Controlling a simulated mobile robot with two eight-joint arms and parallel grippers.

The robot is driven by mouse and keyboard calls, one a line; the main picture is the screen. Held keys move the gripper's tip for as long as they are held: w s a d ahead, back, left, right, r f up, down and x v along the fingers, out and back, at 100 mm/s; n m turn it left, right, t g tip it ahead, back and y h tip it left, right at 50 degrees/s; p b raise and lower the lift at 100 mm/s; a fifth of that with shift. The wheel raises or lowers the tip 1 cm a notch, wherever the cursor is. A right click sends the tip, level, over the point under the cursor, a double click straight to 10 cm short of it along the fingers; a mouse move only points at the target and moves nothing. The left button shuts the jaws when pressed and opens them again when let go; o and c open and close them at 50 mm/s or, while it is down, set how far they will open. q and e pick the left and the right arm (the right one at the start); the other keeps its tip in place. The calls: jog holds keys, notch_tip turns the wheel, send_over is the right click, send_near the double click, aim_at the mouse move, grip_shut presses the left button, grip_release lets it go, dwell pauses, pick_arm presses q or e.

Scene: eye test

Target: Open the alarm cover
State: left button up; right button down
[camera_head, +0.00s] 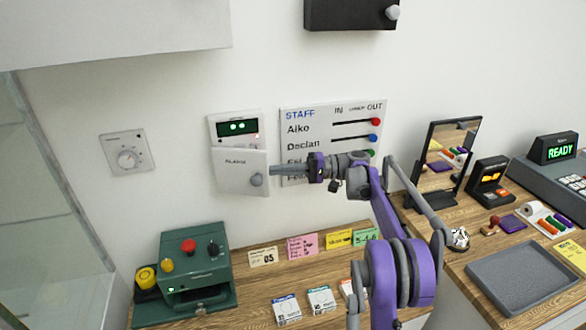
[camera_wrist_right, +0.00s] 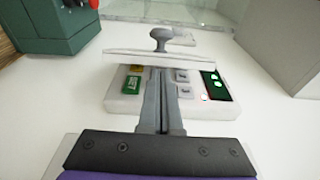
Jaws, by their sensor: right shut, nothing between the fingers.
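The white alarm panel (camera_head: 234,122) is on the wall with a lit green display; it also shows in the right wrist view (camera_wrist_right: 130,106). Its white cover (camera_head: 235,172), marked ALARM with a grey knob (camera_head: 257,180), stands off the panel's lower part, partly open. In the right wrist view the cover (camera_wrist_right: 125,55) is nearly edge-on, with grey keys and a green key (camera_wrist_right: 131,84) exposed beneath. My right gripper (camera_head: 272,170) is shut and empty, its fingertips at the cover's right edge, seemingly behind it; contact is unclear. My left gripper is out of view.
A staff board (camera_head: 330,112) is right of the panel, behind my right arm. A dial (camera_head: 127,155) is to the left. A green machine (camera_head: 195,270) and several cards stand on the wooden counter (camera_head: 255,290) below. A mirror (camera_head: 440,160) is at right.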

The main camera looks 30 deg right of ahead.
aim_at(240, 176)
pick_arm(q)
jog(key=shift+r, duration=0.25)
pick_arm(e)
jog(key=x, duration=0.3)
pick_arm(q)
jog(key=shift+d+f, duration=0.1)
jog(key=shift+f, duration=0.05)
pick_arm(e)
jog(key=shift+s+a+f, duration=0.1)
jog(key=shift+s, duration=0.05)
